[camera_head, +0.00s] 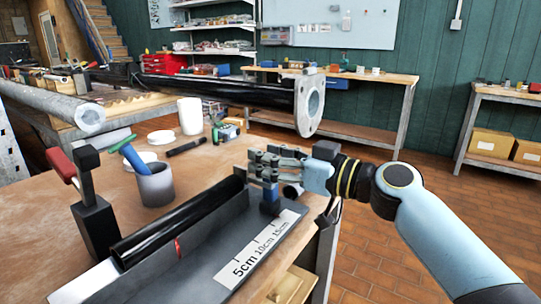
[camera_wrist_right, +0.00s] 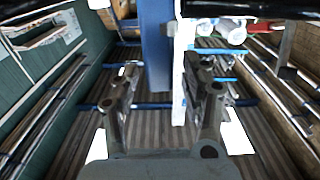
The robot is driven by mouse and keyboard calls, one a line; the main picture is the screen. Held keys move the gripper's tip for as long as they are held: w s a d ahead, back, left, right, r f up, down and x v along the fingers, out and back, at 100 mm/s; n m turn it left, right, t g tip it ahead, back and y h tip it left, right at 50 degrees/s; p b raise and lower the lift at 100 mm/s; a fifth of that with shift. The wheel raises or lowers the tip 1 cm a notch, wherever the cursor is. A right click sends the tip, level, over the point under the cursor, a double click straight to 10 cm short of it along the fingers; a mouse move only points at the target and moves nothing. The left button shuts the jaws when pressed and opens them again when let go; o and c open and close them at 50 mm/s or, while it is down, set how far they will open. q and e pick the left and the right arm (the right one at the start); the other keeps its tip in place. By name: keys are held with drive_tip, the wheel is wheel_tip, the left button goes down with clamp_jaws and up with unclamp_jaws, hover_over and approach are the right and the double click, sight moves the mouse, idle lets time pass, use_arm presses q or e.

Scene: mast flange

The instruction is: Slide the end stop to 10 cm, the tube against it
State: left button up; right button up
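The black tube (camera_head: 180,222) lies in a grey trough (camera_head: 205,262) on the bench. Its far end is close to my right gripper, and a red mark (camera_head: 178,248) shows beside it. The blue end stop (camera_head: 270,203) stands near the 15cm label of the white scale (camera_head: 262,249). My right gripper (camera_head: 268,168) is over the stop and partly hides it. In the wrist view, the blue stop (camera_wrist_right: 156,45) shows between the spread fingers (camera_wrist_right: 163,88), with gaps on both sides. Whether tube and stop touch is hidden. My left gripper is out of view.
A red-handled clamp (camera_head: 92,205) stands left of the trough. A grey cup (camera_head: 156,185) with a blue-handled tool, a white cylinder (camera_head: 190,116) and small items stand behind. A flanged black mast (camera_head: 308,103) crosses above the far side of the bench.

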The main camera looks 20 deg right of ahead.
clamp_jaws()
drive_tip(key=s+a+b, duration=0.1)
drive_tip(key=s+a, duration=0.3)
drive_tip(key=a, duration=0.2)
drive_tip(key=shift+s, duration=0.3)
drive_tip(key=shift+o, duration=0.2)
unclamp_jaws()
drive_tip(key=shift+d, duration=0.1)
